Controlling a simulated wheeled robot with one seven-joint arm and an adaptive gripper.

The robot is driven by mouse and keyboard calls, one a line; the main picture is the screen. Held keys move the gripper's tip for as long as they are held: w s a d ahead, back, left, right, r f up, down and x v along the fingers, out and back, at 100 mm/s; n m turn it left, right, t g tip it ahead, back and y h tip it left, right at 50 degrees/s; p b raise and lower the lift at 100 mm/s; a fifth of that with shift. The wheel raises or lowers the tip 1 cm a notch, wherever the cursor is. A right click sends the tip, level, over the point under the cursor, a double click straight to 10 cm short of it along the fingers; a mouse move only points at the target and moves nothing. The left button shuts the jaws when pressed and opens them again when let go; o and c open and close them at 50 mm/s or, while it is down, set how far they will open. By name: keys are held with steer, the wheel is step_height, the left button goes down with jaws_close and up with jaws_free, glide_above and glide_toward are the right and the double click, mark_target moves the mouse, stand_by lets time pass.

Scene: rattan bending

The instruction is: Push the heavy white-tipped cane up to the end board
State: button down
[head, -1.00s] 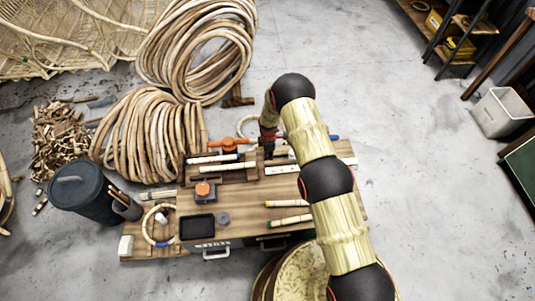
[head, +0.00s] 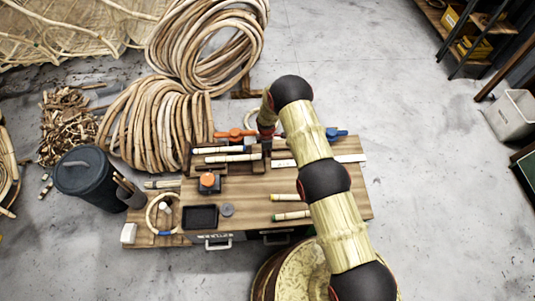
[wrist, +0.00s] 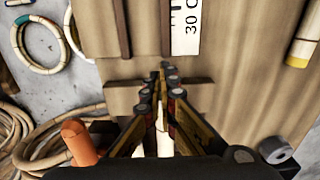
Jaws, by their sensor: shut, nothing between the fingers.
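Two pale-tipped canes lie side by side in a dark wooden holder on the bench in the head view, a far one (head: 222,150) and a near one (head: 230,158). I cannot tell which is the heavy one. My gripper (head: 267,152) is shut and empty, low at the right end of the near cane. A pale strip (wrist: 163,142) shows between the finger bases; contact is unclear.
A white ruler (head: 348,158) lies right of my gripper. Orange (head: 235,133) and blue (head: 338,132) clamp handles stand along the far edge. Two canes with coloured tips (head: 292,215) lie near the front. A black tray (head: 201,217) and orange-topped block (head: 208,181) sit at left.

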mark_target(255, 157)
steer(key=a+b, duration=0.2)
steer(key=a, duration=0.6)
steer(key=shift+a, duration=0.2)
steer(key=shift+d, duration=0.15)
